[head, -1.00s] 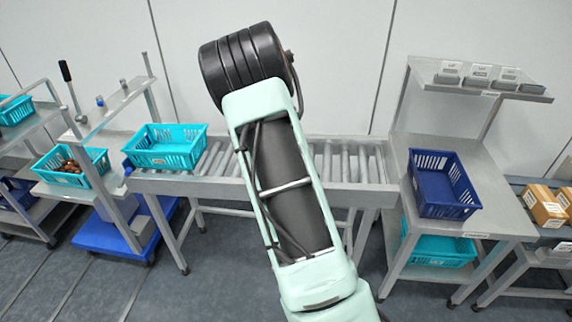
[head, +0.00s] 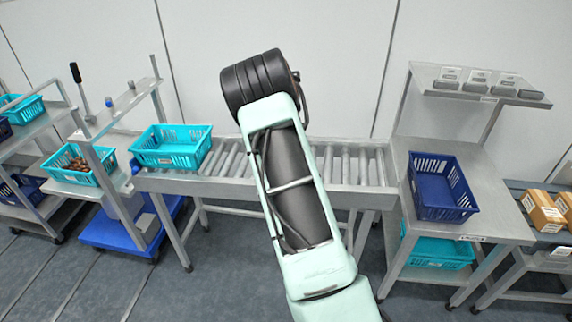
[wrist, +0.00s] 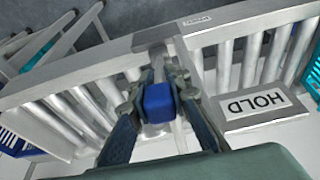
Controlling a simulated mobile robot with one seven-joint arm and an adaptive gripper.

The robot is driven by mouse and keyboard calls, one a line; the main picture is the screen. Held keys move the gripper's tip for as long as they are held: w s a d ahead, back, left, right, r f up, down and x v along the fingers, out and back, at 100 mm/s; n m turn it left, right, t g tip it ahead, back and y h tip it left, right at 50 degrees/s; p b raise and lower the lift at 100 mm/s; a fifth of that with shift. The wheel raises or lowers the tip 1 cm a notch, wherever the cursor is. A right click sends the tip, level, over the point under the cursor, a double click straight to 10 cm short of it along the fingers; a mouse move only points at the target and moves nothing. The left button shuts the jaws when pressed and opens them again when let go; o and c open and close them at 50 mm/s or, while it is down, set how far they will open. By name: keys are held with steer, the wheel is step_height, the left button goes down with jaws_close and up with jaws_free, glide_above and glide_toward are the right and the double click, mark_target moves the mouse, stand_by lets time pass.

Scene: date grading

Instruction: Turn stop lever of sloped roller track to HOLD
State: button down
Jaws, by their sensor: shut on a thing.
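The sloped roller track (head: 345,172) runs across the middle of the head view, partly hidden behind my arm. In the wrist view its rollers and side rail (wrist: 75,72) lie below my gripper. My gripper (wrist: 158,92) is shut on the blue knob of the stop lever (wrist: 158,104). A grey lever arm seems to reach from the knob toward the rail. A plate marked HOLD (wrist: 262,106) lies just right of the knob, apart from it. My gripper and the lever are hidden behind my arm in the head view.
A teal crate (head: 170,158) sits at the track's left end. A dark blue crate (head: 418,205) stands on the grey table (head: 485,215) at the right end. A second teal crate (head: 75,178) holding dates is farther left. Cardboard boxes (head: 545,215) are at far right.

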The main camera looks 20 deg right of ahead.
steer(key=c, duration=2)
jaws_free()
steer(key=shift+d+r, duration=0.1)
steer(key=shift+w, duration=0.1)
steer(key=shift+r, duration=0.55)
steer(key=shift+s+v, duration=0.15)
steer(key=shift+v, duration=1.55)
steer(key=shift+s+v, duration=0.2)
steer(key=shift+v, duration=1.5)
